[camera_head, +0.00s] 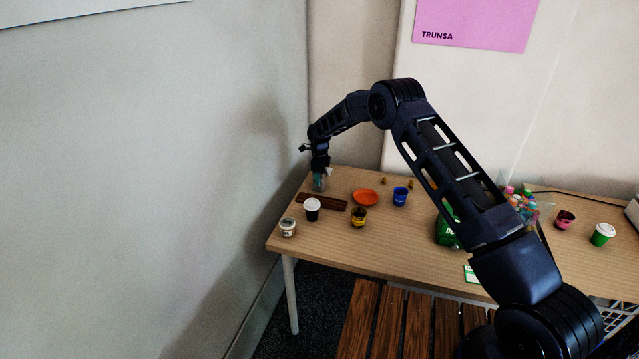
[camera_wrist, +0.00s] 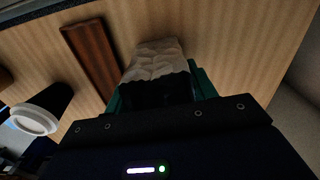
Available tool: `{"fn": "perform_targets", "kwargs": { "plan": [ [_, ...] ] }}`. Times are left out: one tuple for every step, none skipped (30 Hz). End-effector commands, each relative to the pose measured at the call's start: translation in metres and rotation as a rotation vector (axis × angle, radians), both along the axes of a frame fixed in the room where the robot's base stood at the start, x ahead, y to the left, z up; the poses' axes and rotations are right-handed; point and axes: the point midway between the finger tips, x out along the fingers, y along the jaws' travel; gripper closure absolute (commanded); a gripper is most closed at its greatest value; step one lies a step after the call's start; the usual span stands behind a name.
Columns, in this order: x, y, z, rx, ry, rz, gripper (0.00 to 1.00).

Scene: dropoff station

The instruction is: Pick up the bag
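A crumpled pale bag (camera_wrist: 155,60) shows in the wrist view between the two green fingers of my gripper (camera_wrist: 160,88). The fingers are wide apart, one on each side of it. Its lower part in that view is dark and partly hidden by my gripper. I cannot tell whether both fingers press on it. In the head view my gripper (camera_head: 319,180) points down at the far left of the table, low over the top near the wall. Only a small pale bit of the bag (camera_head: 329,172) shows there.
On the table (camera_head: 400,250) are a brown wooden block (camera_head: 333,204), white-lidded cup (camera_head: 312,210), small jar (camera_head: 287,227), yellow cup (camera_head: 359,217), orange plate (camera_head: 366,197) and blue cup (camera_head: 400,196). A green package (camera_head: 446,230) and a clear bag of colourful items (camera_head: 523,203) stand to the right.

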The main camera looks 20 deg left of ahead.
Motion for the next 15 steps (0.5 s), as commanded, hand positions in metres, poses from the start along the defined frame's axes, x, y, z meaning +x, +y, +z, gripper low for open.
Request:
{"fn": "perform_targets", "kwargs": {
  "plan": [
    [0.000,0.000,0.000,0.000,0.000,0.000,0.59],
    [0.000,0.000,0.000,0.000,0.000,0.000,0.65],
    [0.000,0.000,0.000,0.000,0.000,0.000,0.66],
    [0.000,0.000,0.000,0.000,0.000,0.000,0.66],
    [0.000,0.000,0.000,0.000,0.000,0.000,0.66],
    [0.000,0.000,0.000,0.000,0.000,0.000,0.66],
    [0.000,0.000,0.000,0.000,0.000,0.000,0.66],
    [0.000,0.000,0.000,0.000,0.000,0.000,0.66],
    [0.000,0.000,0.001,0.000,0.000,0.000,0.66],
    [0.000,0.000,0.001,0.000,-0.001,0.000,0.66],
    [0.000,0.000,0.003,0.000,-0.001,0.000,0.66],
    [0.000,0.000,0.005,0.001,-0.001,0.000,0.66],
    [0.000,0.000,0.008,0.001,-0.002,0.001,0.66],
    [0.000,0.001,0.012,0.001,-0.002,0.001,0.66],
    [0.000,0.001,0.017,0.001,-0.003,0.001,0.66]
  ]
}}
